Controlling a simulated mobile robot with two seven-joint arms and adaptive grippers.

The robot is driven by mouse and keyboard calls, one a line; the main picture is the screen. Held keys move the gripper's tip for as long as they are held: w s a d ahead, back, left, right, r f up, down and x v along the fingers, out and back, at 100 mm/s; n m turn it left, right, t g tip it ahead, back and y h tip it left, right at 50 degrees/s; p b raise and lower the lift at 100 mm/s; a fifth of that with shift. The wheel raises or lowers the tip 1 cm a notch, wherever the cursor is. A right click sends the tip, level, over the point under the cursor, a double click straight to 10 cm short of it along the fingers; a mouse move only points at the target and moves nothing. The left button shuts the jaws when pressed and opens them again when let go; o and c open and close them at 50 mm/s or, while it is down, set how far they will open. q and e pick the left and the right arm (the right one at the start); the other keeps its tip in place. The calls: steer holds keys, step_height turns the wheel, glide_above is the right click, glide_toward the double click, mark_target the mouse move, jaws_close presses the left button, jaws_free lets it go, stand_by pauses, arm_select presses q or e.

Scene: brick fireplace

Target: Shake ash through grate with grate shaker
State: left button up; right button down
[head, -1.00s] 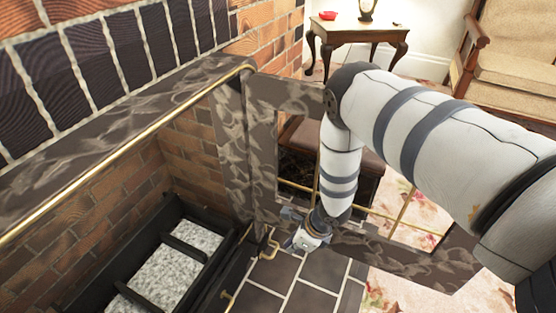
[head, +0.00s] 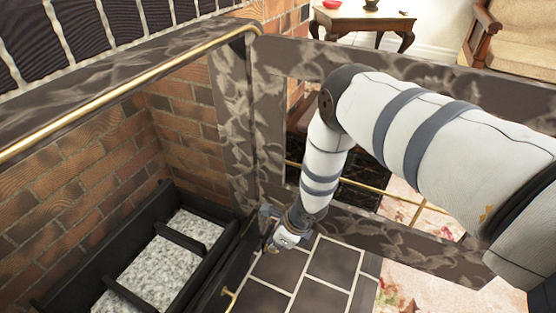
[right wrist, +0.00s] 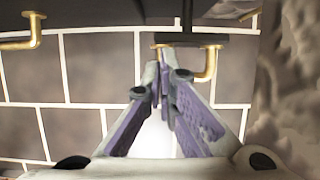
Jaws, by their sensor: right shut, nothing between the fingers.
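The black grate box (head: 117,288) sits in the fireplace at lower left in the head view, with grey-white ash (head: 150,270) under its crossbars. A brass handle (head: 229,296) projects from its front; it appears at upper left in the wrist view (right wrist: 22,40). A second brass handle (right wrist: 208,66) is at upper right there, by a dark bar (right wrist: 192,38); I cannot tell which part is the grate shaker. My right gripper (head: 270,240) is by the grate's far front corner. Its fingertips (right wrist: 165,85) are together and empty, close to the second handle. My left gripper is out of view.
A marbled surround with a gold rail (head: 130,97) frames the firebox. A marbled framed panel (head: 410,90) stands right of the firebox behind my right arm. Dark floor tiles (head: 330,265) lie clear in front. A small table (head: 360,22) and armchair (head: 510,50) stand at the back.

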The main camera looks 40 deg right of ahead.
steer(key=w, duration=0.1)
steer(key=w+a+b, duration=0.1)
steer(key=w, duration=0.1)
steer(key=w+a+b, duration=0.1)
steer(key=w, duration=0.1)
steer(key=shift+w+a, duration=0.1)
steer(key=shift+w, duration=0.05)
